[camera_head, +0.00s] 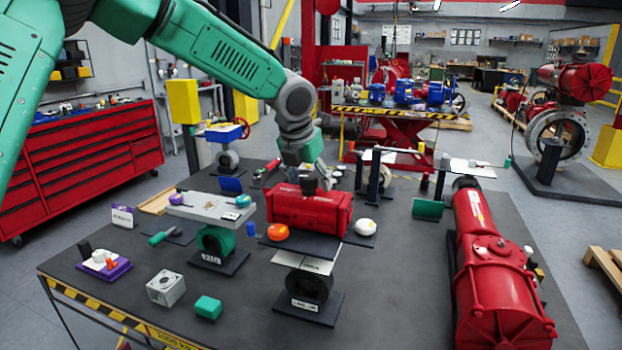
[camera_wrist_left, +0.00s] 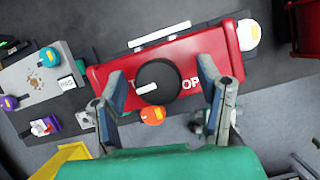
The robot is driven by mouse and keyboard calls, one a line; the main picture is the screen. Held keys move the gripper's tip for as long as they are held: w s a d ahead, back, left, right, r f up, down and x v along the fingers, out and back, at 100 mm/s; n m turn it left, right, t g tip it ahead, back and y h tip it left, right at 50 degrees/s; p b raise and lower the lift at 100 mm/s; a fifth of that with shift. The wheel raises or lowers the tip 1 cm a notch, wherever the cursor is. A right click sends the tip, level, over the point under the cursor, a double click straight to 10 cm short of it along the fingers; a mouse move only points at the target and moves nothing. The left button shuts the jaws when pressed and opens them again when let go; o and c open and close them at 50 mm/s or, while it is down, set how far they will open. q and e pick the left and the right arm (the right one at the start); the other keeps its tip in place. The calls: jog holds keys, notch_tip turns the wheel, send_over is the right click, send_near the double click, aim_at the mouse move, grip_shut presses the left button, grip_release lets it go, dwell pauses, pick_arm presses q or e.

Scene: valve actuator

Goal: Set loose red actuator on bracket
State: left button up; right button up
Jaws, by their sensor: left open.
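A red box-shaped actuator (camera_head: 308,212) is at the middle of the bench in the head view, above a stand with a pale bracket plate (camera_head: 304,262). I cannot tell whether it rests fully on the bracket. In the left wrist view the actuator (camera_wrist_left: 115,75) has a round black knob (camera_wrist_left: 157,85) with a white mark on top. My left gripper (camera_head: 316,182) is directly over the actuator's top. Its fingers (camera_wrist_left: 162,85) are spread on either side of the black knob with visible gaps. My right gripper is not in view.
An orange knob (camera_head: 277,232) and a white knob (camera_head: 366,227) flank the actuator. A grey plate on a green valve (camera_head: 215,240) stands left, and a large red actuator (camera_head: 495,280) lies right. A grey block (camera_head: 166,288) and green block (camera_head: 208,307) sit in front.

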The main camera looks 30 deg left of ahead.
pick_arm(q)
jog(key=v, duration=1.2)
jog(key=shift+r, duration=0.1)
